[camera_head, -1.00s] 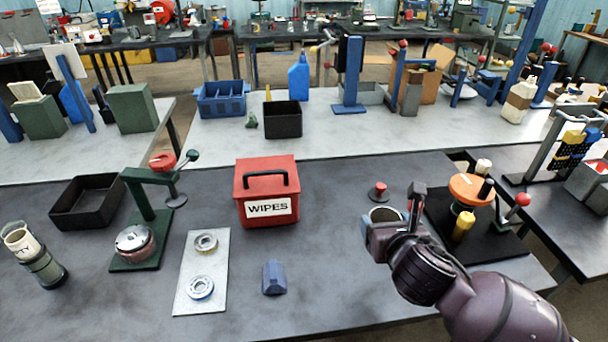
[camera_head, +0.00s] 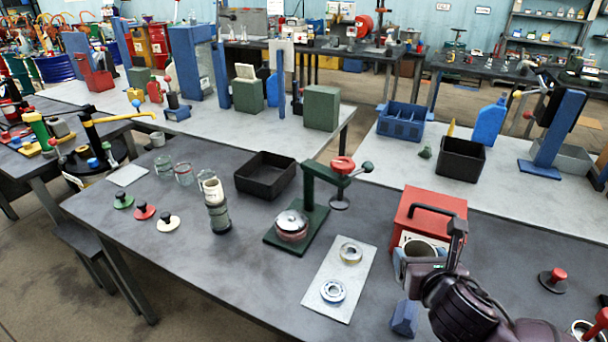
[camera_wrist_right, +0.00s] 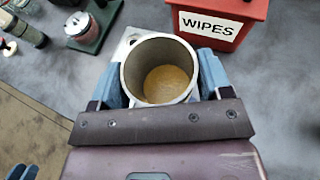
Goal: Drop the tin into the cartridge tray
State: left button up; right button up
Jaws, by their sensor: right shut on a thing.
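The tin is an open grey metal can (camera_head: 421,246) with a tan layer at its bottom, seen from above in the right wrist view (camera_wrist_right: 165,75). My right gripper (camera_head: 418,264) is shut on it, one blue finger on each side, and holds it upright in front of the red wipes box. A black, empty, open tray (camera_head: 262,193) stands to the left on the dark table, beyond the green press; I see no label that marks it as the cartridge tray. Two blue tips at the wrist view's lower left edge may be my left gripper (camera_wrist_right: 21,172); its state is unclear.
The green press (camera_head: 309,205) stands between the tin and the black tray. A pale plate with two rings (camera_head: 340,277) and a dark blue block (camera_head: 404,319) lie near the gripper. The red wipes box (camera_head: 432,208) is close behind.

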aim_at(271, 181)
jog(key=i+j+u, duration=0.3)
jog(key=i+j, duration=0.65)
jog(key=i, duration=0.1)
